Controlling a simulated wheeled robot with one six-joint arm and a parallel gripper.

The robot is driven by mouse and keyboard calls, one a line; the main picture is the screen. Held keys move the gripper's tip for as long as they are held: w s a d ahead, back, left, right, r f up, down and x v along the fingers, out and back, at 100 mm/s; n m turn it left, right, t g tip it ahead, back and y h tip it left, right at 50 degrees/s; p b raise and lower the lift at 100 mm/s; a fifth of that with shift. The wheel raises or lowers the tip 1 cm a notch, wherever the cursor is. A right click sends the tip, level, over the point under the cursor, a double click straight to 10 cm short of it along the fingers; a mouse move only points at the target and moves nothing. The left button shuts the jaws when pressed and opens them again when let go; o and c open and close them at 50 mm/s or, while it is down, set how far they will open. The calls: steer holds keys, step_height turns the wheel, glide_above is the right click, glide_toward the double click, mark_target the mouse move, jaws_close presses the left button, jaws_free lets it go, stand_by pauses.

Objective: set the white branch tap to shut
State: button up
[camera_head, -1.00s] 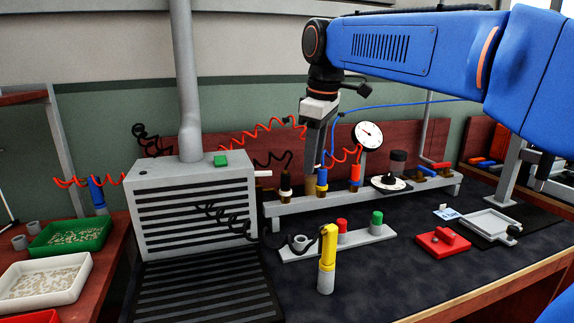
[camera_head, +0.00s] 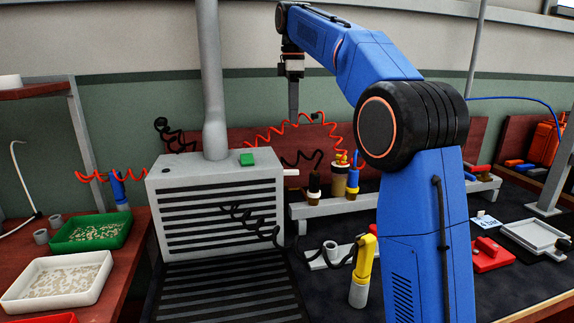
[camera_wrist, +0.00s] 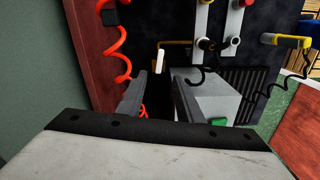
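The white tap handle (camera_head: 291,172) juts out sideways beside the right wall of the grey slatted box, at the left end of the grey manifold rail (camera_head: 320,208). In the wrist view the white handle (camera_wrist: 160,62) stands on a brass pipe, beyond my fingertips and roughly in line with the gap between them. My gripper (camera_head: 293,115) hangs above the handle and apart from it. In the wrist view my gripper (camera_wrist: 158,82) has its two fingers spread, with nothing between them.
The grey slatted box (camera_head: 215,205) with a green button (camera_head: 247,159) stands close to the tap's left. A red coiled hose (camera_head: 290,135) hangs behind my gripper. A dark fitting (camera_head: 314,186) and a brass one (camera_head: 339,182) stand on the rail. A yellow-handled tool (camera_head: 364,258) stands in front.

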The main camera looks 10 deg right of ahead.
mark_target(293, 170)
step_height(293, 170, down, 17)
steer(key=shift+f, duration=0.1)
stand_by(0.6)
jaws_close()
